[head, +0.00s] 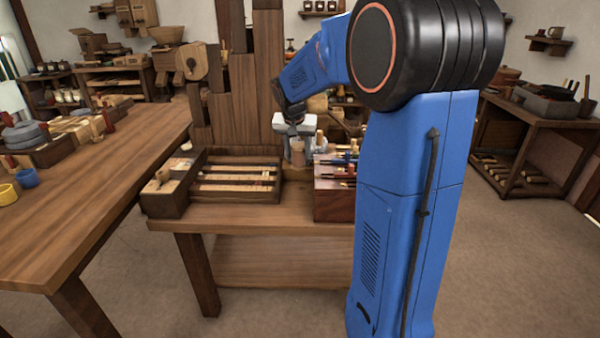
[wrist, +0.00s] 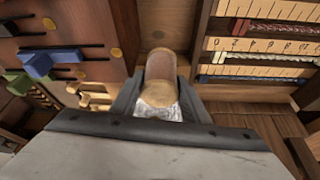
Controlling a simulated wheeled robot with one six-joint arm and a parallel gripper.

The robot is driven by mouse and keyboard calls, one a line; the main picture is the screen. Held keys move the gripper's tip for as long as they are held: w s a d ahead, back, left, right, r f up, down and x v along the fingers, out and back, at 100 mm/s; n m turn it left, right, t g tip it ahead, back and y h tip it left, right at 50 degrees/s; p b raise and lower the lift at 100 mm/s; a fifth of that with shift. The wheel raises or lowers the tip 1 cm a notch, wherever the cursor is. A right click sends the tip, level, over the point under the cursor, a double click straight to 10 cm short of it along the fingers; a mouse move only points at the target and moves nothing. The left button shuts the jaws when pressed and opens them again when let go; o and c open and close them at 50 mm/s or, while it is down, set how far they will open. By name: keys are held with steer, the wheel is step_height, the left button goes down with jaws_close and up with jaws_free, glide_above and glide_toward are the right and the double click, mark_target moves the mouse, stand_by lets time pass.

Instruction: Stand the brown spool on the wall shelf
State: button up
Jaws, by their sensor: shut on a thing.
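My gripper (head: 297,128) points down above the wooden workbench, between the slotted tray and the tool box. It is shut on the brown spool (wrist: 161,75), which shows between the two fingers in the wrist view as a brown cylinder with a pale round end. In the head view the spool (head: 297,153) is small and partly hidden by the gripper; I cannot tell whether it touches the bench. A wall shelf (head: 549,44) with a mug is on the right wall. Another small wall shelf (head: 321,13) with jars is at the back.
The slotted tray (head: 240,178) stands left of my gripper, the tool box (head: 333,205) close on the right. Tall wooden boards (head: 268,70) rise behind. A large table (head: 95,190) fills the left. A rack table (head: 545,118) stands right; floor between is clear.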

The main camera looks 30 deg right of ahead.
steer(key=shift+f, duration=4.3)
steer(key=o, duration=0.8)
steer(key=shift+f, duration=0.1)
